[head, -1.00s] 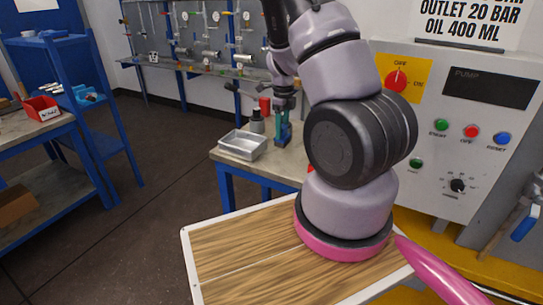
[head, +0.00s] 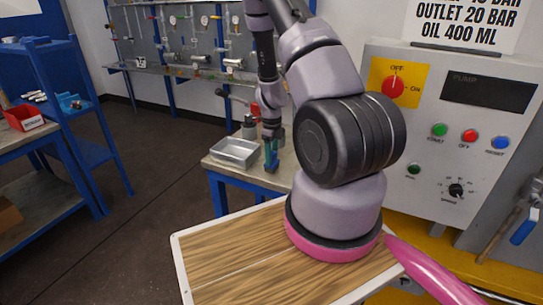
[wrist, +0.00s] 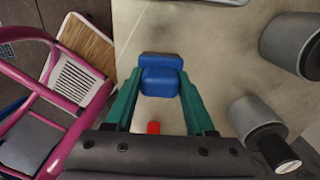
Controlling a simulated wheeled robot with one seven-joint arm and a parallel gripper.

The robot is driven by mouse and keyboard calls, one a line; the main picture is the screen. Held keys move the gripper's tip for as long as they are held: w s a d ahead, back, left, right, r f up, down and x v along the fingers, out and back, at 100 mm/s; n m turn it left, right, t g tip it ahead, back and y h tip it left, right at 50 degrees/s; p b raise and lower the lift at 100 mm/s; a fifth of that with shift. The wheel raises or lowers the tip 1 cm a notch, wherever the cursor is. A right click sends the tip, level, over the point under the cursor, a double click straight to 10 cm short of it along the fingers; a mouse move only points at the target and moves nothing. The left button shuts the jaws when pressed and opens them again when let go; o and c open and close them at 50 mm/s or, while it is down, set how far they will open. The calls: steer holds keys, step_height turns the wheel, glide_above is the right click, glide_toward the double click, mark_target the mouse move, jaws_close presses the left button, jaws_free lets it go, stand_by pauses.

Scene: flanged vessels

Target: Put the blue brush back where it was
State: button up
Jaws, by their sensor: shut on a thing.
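My gripper (head: 271,156) has teal fingers and points down over the small workbench (head: 290,175). It is shut on the blue brush (head: 271,166), which shows near the bench's front edge, right of the metal tray. In the wrist view the brush (wrist: 160,75) sits between the teal fingertips of my gripper (wrist: 160,88), its blue end facing the camera. I cannot tell whether the brush touches the bench top. The rest of the brush is hidden.
The metal tray (head: 235,152) lies left of my gripper. Two grey cylinders (wrist: 290,45) (wrist: 256,115) stand to the right in the wrist view, and a red thing (wrist: 153,128) shows between the fingers. Bare bench top surrounds the brush. The pump panel (head: 450,130) stands at the right.

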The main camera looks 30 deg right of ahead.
steer(key=o, duration=1.3)
steer(key=shift+f, duration=0.1)
